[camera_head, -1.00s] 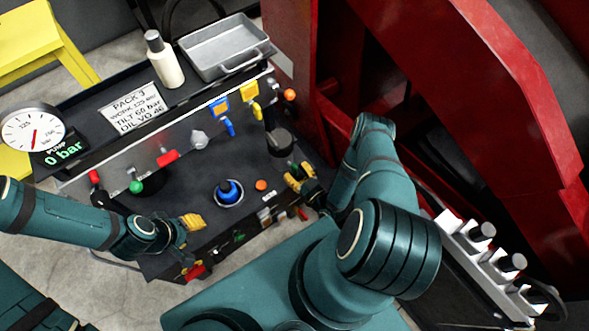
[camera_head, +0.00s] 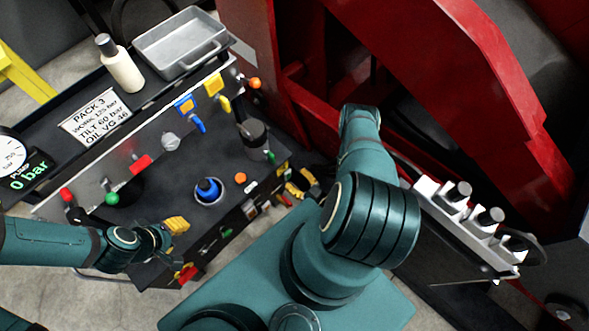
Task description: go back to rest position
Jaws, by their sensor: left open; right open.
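My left gripper (camera_head: 179,248) comes in from the left at the front edge of the black control console (camera_head: 160,195). Its yellow fingertips are apart and nothing shows between them. My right gripper (camera_head: 301,187) is at the right end of the console, partly hidden behind my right arm. Its yellow fingers look open and empty. The blue knob (camera_head: 208,188) stands on the console top between the two grippers, apart from both.
The console carries a gauge (camera_head: 12,155), a white bottle (camera_head: 121,66), a grey metal tray (camera_head: 180,42), a label plate (camera_head: 95,117) and several coloured levers. A red steel frame (camera_head: 440,70) fills the right. A white valve block (camera_head: 470,222) stands beside my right arm.

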